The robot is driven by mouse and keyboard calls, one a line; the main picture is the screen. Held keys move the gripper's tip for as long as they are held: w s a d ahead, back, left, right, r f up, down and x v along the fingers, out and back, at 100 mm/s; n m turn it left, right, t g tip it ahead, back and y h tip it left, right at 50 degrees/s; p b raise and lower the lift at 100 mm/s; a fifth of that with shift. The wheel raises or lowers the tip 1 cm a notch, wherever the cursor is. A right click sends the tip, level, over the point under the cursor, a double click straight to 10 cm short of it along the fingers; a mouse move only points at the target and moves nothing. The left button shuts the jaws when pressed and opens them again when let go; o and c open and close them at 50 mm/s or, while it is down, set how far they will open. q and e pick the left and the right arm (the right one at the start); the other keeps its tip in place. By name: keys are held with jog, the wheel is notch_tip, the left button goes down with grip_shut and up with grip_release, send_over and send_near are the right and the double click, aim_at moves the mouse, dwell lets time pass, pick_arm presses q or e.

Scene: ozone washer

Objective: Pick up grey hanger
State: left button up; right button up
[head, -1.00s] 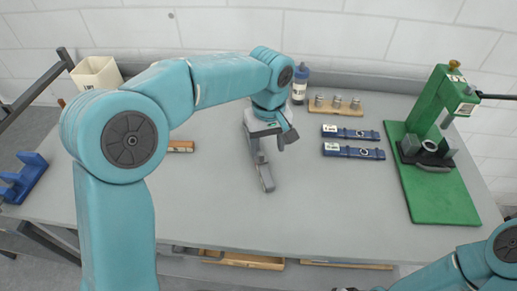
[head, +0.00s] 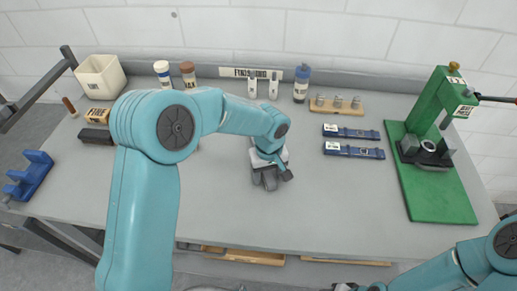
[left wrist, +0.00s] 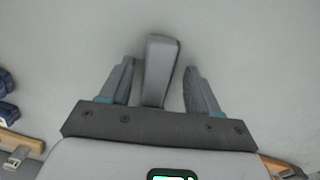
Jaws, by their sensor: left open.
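The grey hanger (left wrist: 158,72) shows in the left wrist view as a grey bar with a blunt end. It lies between the two fingers of my left gripper (left wrist: 158,82), with a gap on each side. The fingers are open, one left and one right of the bar. In the head view my left gripper (head: 270,178) is low over the middle of the table and hides most of the hanger. My right arm shows at the bottom right corner, and its gripper is mostly cut off by the lower edge.
Two blue tools (head: 354,150) and a wooden block with metal weights (head: 337,106) lie right of my left gripper. A green press (head: 436,150) stands at the right. Bottles (head: 301,84) and a cream bin (head: 100,76) stand at the back. The table's front middle is clear.

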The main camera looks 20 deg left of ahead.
pick_arm(q)
jog(key=shift+w+f, duration=0.1)
jog(key=shift+w, duration=0.1)
jog(key=c, duration=0.6)
grip_shut()
jog(key=shift+s, duration=0.1)
jog(key=shift+w+r, duration=0.2)
jog(key=shift+r, duration=0.1)
notch_tip(320, 180, up, 20)
jog(key=b, duration=0.1)
jog(key=shift+f, duration=0.2)
jog(key=shift+s, duration=0.15)
